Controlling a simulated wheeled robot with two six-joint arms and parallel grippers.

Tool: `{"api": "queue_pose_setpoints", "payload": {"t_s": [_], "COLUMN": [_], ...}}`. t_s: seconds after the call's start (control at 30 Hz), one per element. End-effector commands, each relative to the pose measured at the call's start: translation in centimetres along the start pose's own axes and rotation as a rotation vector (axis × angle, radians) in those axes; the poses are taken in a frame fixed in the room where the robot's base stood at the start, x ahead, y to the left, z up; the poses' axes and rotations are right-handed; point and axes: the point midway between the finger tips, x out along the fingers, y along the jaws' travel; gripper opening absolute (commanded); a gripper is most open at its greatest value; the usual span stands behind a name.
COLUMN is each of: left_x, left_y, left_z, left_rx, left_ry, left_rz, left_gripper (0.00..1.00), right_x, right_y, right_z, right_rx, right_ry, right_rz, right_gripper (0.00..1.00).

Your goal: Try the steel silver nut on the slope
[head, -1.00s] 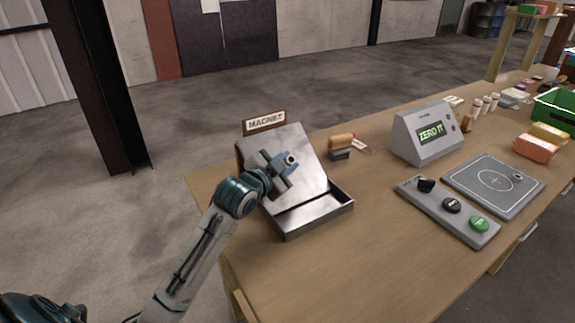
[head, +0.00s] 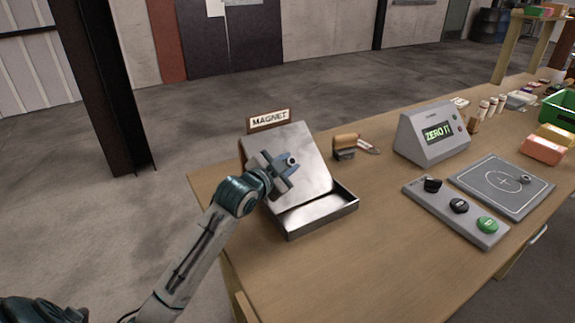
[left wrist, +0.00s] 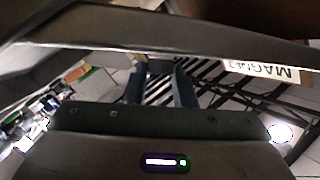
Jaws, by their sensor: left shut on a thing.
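The magnet slope (head: 308,150) is a tilted grey steel plate with a MAGNET sign (head: 269,119) at its top and a shallow steel tray (head: 352,205) at its foot. My left gripper (head: 286,163) is over the middle of the plate, shut on a small grey piece with a dark hole, which looks like the steel silver nut (head: 292,161). I cannot tell whether the nut touches the plate. In the left wrist view, the two fingers (left wrist: 158,82) are close together and the nut is not clear. My right gripper is not in view.
Bare tabletop (head: 345,270) lies in front.

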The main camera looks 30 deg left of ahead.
Motion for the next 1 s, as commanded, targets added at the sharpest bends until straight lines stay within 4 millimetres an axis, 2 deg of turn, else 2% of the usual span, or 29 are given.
{"api": "queue_pose_setpoints", "payload": {"t_s": [0.13, 0.17, 0.23, 0.3, 0.67, 0.77, 1.0], "left_x": [0.0, 0.0, 0.0, 0.0, -0.6, -1.9, -6.4], "left_y": [0.0, 0.0, 0.0, 0.0, 0.0, 0.0, 0.0], "left_z": [-0.1, -0.1, -0.1, -0.1, 0.1, 0.1, 0.2], "left_rx": [0.000, 0.000, 0.000, 0.000, 0.002, 0.005, 0.008], "left_ry": [0.001, 0.001, 0.001, 0.001, 0.000, 0.000, -0.002], "left_rz": [-0.001, -0.001, -0.001, -0.001, 0.000, -0.001, 0.001], "left_gripper": [0.02, 0.26, 0.39, 0.49, 0.49, 0.49, 0.49], "right_x": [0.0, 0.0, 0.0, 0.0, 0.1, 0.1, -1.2], "right_y": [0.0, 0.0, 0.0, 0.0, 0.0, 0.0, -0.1], "right_z": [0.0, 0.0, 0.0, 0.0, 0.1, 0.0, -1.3], "right_rx": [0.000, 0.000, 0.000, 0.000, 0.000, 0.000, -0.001], "right_ry": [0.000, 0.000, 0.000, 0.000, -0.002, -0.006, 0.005], "right_rz": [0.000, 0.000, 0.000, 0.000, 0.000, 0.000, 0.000], "right_gripper": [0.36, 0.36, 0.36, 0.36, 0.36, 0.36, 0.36]}}
